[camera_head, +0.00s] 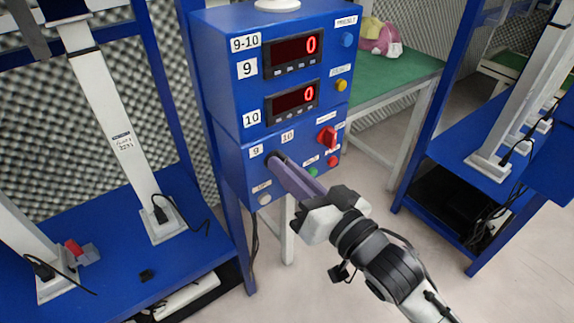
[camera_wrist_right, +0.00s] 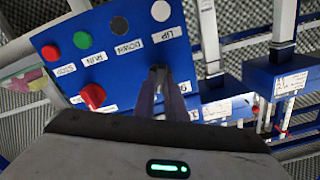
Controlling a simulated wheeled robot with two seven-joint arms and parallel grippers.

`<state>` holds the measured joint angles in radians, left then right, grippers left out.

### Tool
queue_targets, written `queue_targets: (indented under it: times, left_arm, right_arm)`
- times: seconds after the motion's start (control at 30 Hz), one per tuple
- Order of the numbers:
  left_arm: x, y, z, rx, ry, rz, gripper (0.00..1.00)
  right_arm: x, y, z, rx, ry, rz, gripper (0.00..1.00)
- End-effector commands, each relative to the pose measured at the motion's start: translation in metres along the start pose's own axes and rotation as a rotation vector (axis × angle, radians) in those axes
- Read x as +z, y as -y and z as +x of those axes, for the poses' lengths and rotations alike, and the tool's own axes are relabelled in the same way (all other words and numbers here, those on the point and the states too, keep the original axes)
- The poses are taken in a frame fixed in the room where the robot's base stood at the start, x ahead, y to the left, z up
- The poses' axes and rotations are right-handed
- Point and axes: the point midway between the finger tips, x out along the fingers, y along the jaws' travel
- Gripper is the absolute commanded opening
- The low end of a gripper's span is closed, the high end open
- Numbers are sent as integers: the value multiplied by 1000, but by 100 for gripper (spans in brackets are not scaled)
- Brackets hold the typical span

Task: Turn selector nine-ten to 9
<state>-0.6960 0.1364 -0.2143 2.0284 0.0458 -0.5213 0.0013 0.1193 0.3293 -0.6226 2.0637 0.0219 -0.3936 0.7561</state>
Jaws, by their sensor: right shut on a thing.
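The blue control box (camera_head: 222,75) stands in the middle of the head view. The nine-ten selector (camera_head: 276,157) is a small dark knob on its lower panel, below the labels 9 (camera_head: 256,151) and 10 (camera_head: 287,136). My right gripper (camera_head: 280,162) reaches in from the lower right, its long purple fingers shut on the knob. In the right wrist view the fingertips (camera_wrist_right: 158,76) meet at the panel and mostly cover the knob. Which label its pointer faces is hidden. My left gripper is not in view.
A red selector (camera_head: 327,138) sits right of the fingers, with green (camera_head: 312,172) and red (camera_head: 333,161) buttons below it. A white button (camera_head: 264,198) is at lower left. Two displays (camera_head: 292,48) read 0. Blue racks flank the box; a green table (camera_head: 390,80) stands behind.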

Motion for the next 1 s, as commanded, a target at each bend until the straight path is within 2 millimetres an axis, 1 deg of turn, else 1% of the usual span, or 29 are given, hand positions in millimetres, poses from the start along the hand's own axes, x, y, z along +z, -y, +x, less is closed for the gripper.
queue_targets:
  times: [0.03,0.23,0.47,0.73,1.0]
  left_arm:
    - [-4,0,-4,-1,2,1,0]
    - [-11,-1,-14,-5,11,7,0]
    - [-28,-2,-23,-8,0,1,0]
    - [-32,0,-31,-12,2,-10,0]
    - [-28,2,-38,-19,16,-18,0]
  right_arm:
    - [-2,1,0,1,2,-29,0]
    - [-4,2,0,1,2,-188,0]
    - [-3,3,0,0,2,-407,0]
    - [-2,3,0,0,1,-653,0]
    - [-1,3,0,0,0,-844,0]
